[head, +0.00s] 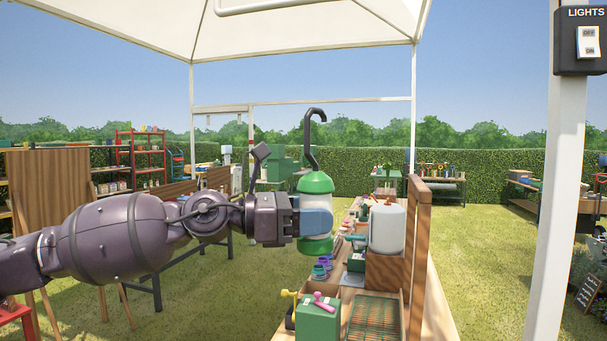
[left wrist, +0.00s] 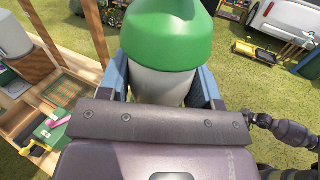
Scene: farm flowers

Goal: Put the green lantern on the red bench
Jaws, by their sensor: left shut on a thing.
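The green lantern (head: 316,184) has a green cap, a pale body, a green base and a dark hook on top. My left gripper (head: 316,222) is shut on its pale body and holds it upright beside the wooden stall table. In the left wrist view the lantern (left wrist: 170,40) fills the upper middle, between the two blue finger pads of my left gripper (left wrist: 168,88). A red piece of furniture (head: 14,318) shows at the lower left edge of the head view; I cannot tell if it is the red bench. My right gripper is not in view.
The wooden stall table (head: 440,310) carries a white container (head: 387,229), a green box (head: 318,318) and small pots. A white canopy post (head: 552,190) stands at the right. A red shelf (head: 150,157) stands at the back left. Open grass (head: 478,260) lies right of the table.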

